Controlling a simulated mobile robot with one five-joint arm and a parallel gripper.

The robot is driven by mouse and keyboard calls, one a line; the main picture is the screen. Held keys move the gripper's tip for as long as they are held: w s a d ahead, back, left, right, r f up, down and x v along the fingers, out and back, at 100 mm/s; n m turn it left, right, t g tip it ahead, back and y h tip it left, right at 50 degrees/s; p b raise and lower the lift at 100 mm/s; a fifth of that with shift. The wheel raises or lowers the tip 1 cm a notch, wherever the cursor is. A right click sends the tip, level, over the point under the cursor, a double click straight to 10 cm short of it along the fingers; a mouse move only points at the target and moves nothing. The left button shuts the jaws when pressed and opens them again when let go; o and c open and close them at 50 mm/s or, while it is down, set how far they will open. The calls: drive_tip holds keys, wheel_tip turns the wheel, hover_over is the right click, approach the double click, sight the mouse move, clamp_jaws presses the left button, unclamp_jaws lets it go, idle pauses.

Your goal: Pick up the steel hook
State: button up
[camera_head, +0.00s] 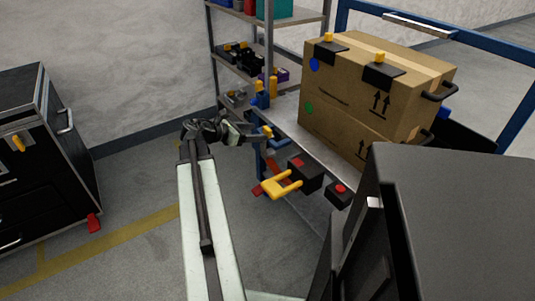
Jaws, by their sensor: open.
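I cannot make out a steel hook for certain in the head view. My arm reaches up and then right, and my gripper (266,132) is at the left edge of the grey cart top (287,119). It is open, and I see nothing held in it. Its tips are small against the cart's blue post and small yellow parts, so the exact gap to them is unclear.
A large cardboard box (335,98) with black handles fills much of the cart. Shelving (233,62) with small items stands behind. A black tool cabinet (52,140) is at left. A yellow-handled item (281,186) and black boxes sit lower. Floor at left is clear.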

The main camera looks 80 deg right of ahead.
sight(265, 131)
drive_tip(key=b+x, duration=0.2)
drive_tip(key=x, duration=0.4)
drive_tip(key=shift+d+f, duration=0.25)
drive_tip(key=shift+d, duration=0.15)
drive_tip(key=shift+r, duration=0.1)
clamp_jaws()
